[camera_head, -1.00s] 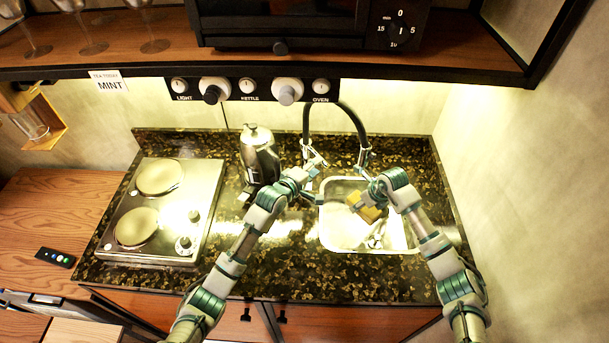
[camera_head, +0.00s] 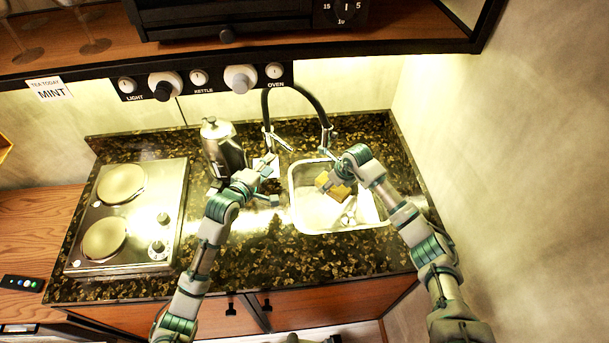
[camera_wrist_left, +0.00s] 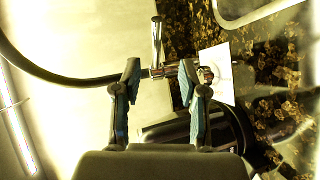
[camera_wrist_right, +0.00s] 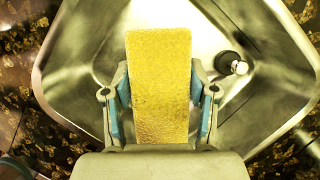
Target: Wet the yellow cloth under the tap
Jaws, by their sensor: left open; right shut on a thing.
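The yellow cloth (camera_head: 340,192) looks like a thick, textured strip. My right gripper (camera_head: 332,183) is shut on it above the sink (camera_head: 293,212). In the right wrist view the cloth (camera_wrist_right: 160,80) stands up between the fingers, with the metal basin behind it. The tap has a black arched hose (camera_head: 300,92) ending in a metal spout (camera_head: 325,140), beyond the cloth. My left gripper (camera_head: 272,180) is open just in front of the tap's base. In the left wrist view a slim metal lever (camera_wrist_left: 157,45) stands beyond the open fingers (camera_wrist_left: 160,72), apparently untouched.
A metal kettle (camera_head: 222,150) stands left of the tap, near my left arm. A two-plate hob (camera_head: 145,232) fills the counter's left side. A white card (camera_wrist_left: 217,73) is beside the tap. A knob panel (camera_head: 200,78) hangs above. Dark counter before the sink is clear.

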